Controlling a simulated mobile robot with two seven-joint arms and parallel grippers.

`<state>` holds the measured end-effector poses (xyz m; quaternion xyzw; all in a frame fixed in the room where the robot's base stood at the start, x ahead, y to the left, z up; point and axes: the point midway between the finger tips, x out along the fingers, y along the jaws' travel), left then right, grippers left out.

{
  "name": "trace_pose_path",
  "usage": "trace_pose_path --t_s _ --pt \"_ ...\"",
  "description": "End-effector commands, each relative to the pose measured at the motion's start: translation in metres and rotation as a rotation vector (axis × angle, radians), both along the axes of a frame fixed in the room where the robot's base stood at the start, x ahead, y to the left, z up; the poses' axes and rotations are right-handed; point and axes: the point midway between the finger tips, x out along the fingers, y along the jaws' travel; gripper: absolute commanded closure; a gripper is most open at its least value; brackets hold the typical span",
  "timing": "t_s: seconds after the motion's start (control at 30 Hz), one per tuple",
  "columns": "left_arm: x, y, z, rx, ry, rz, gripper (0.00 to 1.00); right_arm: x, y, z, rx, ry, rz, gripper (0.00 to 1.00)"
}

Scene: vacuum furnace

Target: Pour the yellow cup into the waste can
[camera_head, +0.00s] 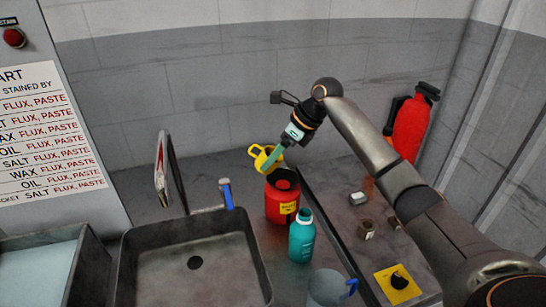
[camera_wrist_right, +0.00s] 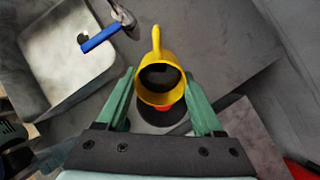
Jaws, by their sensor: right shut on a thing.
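The yellow cup (camera_head: 262,155) is held in my right gripper (camera_head: 272,160), just above the red waste can (camera_head: 281,203). The cup looks tilted in the head view. In the right wrist view the cup (camera_wrist_right: 157,62) sits between the green fingers of the gripper (camera_wrist_right: 160,98), its handle pointing up the picture and its inside dark. A bit of red and the dark top of the can show just below the cup there. I cannot tell whether anything is coming out of the cup. My left gripper is not in view.
A teal bottle (camera_head: 301,240) stands in front of the can, with a clear round vessel (camera_head: 328,287) nearer. A sink (camera_head: 192,262) with a blue-handled tap (camera_head: 226,194) lies to the left. A red extinguisher (camera_head: 410,125) and small blocks are at right.

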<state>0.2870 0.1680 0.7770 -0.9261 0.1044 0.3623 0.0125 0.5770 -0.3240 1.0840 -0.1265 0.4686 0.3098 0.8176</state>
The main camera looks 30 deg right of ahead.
Motion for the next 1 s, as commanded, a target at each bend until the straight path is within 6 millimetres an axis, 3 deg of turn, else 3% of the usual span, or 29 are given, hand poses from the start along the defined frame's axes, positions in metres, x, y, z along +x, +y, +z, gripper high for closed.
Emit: trace_pose_path --t_s 0.43,1.0 --pt "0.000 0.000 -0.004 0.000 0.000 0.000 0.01 -0.004 -0.003 0.006 0.249 -0.234 -0.001 1.00" --pt "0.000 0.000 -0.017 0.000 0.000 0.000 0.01 -0.007 -0.007 0.012 0.442 -0.419 0.001 1.00"
